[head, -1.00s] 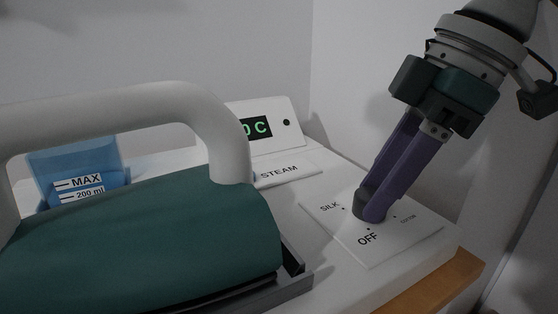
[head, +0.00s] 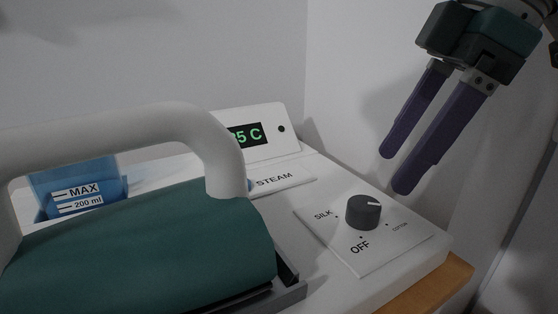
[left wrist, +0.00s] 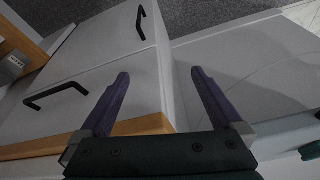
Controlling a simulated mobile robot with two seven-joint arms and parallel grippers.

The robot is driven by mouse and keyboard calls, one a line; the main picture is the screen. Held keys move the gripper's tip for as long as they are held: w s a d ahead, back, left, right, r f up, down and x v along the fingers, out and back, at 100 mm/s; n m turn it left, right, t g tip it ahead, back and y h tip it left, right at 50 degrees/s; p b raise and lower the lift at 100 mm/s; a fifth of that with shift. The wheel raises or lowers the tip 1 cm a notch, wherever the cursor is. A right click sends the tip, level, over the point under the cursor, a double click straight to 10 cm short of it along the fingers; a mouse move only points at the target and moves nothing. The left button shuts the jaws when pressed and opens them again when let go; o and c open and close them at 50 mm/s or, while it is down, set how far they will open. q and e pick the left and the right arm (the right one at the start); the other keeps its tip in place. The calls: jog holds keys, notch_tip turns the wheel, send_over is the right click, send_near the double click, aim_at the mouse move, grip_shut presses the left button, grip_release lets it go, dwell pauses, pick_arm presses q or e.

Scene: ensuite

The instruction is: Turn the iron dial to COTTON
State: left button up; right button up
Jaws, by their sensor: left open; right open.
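The dark grey iron dial (head: 363,213) stands on a white panel (head: 400,248) marked SILK, OFF and COTTON. The white line on its top points right, away from SILK and OFF, roughly to the COTTON side; I cannot tell if it lines up exactly with the COTTON dot. My right gripper (head: 394,168) is open and empty, above and to the right of the dial, apart from it. My left gripper (left wrist: 160,75) is open and empty in the left wrist view, over cabinet fronts; the dial does not show there.
The teal iron (head: 140,250) with its pale handle (head: 150,119) is left of the dial. Behind are a STEAM panel (head: 290,181), a green display (head: 246,136) ending in "5 C", and a blue water tank (head: 75,187). A wall stands behind. Cabinet handles (left wrist: 140,22) show below.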

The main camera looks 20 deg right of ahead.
jog(key=v, duration=0.4)
jog(key=shift+r+p, duration=0.1)
jog(key=shift+p, duration=0.2)
